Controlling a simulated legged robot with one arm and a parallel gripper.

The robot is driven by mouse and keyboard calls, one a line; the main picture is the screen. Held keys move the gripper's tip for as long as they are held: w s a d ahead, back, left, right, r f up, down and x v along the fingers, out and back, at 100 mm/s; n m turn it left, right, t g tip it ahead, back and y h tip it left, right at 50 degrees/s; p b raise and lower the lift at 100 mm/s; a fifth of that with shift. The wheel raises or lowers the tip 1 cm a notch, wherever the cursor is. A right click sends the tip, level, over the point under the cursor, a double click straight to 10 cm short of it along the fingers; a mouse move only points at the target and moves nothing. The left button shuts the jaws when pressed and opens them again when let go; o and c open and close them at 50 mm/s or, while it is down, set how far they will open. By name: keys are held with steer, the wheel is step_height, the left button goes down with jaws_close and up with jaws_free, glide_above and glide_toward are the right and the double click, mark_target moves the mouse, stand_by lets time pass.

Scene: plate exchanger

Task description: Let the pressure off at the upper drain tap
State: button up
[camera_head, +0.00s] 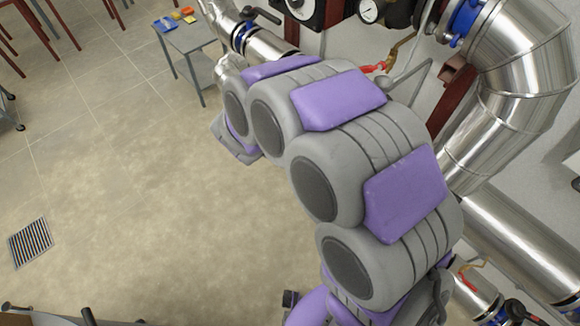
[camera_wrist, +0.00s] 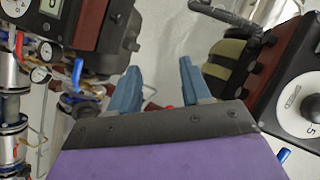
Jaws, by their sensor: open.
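A red lever (camera_head: 376,67) with a brass-coloured fitting (camera_head: 400,46) shows on the pipework at the top middle of the head view, partly behind my arm. It may be the upper drain tap; its valve body is mostly hidden. In the wrist view my gripper (camera_wrist: 160,82) has its two blue fingers spread apart with nothing held between them. A small red part (camera_wrist: 153,106) shows beyond and between the fingers, low near the gripper's edge, mostly hidden. I cannot tell whether it is the same lever. The gripper's fingers are hidden in the head view.
Large metal-clad pipes (camera_head: 520,240) run down the right. A small grey table (camera_head: 195,45) stands upper left. In the wrist view, a box with a dial (camera_wrist: 306,110) is close on the right, and gauges (camera_wrist: 41,74) on the left.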

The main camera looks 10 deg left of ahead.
steer(key=s+a+n+g+y+b, duration=0.2)
steer(key=a+n+y+b, duration=0.3)
steer(key=n+y+b, duration=0.15)
steer(key=s+d+f+n+g+y+b, duration=0.1)
steer(key=s+d+f+n+g+b, duration=0.2)
steer(key=s, duration=0.5)
steer(key=s+d+f+n+g+y+b, duration=0.1)
steer(key=s+d+f+n+g+b, duration=0.2)
steer(key=s+n+b, duration=0.3)
steer(key=shift+s+d+f+n, duration=0.2)
steer(key=shift+s+d+n, duration=0.15)
steer(key=shift+s+d, duration=0.5)
steer(key=shift+s+a+y, duration=0.15)
steer(key=shift+a+y, duration=0.05)
steer(key=shift+y, duration=0.05)
